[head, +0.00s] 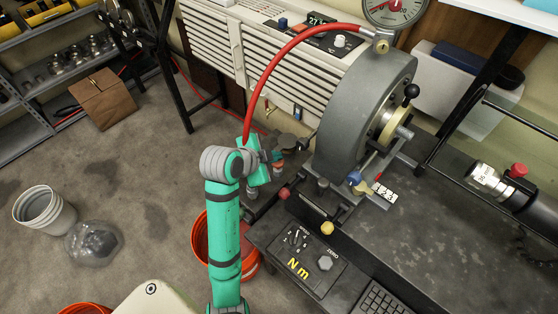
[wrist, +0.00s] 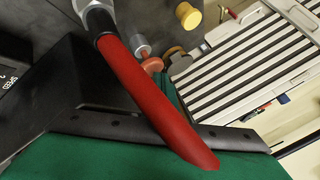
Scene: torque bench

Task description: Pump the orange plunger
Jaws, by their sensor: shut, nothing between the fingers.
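The orange plunger (wrist: 152,64) shows in the wrist view as a small orange-red knob at the end of a grey cylinder, just past the red hose and close to the green body of my gripper. In the head view its orange part (head: 279,166) is small and partly hidden beside my gripper (head: 271,156). My gripper is at the left end of the bench, low beside the plunger, shut and empty. I cannot tell whether it touches the plunger. The fingertips are not clear in the wrist view.
A red hose (head: 285,58) arches from the gauge (head: 393,12) down by my gripper and crosses the wrist view (wrist: 150,95). A grey wheel housing (head: 350,110) stands to the right. An orange bucket (head: 201,245) is below my arm.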

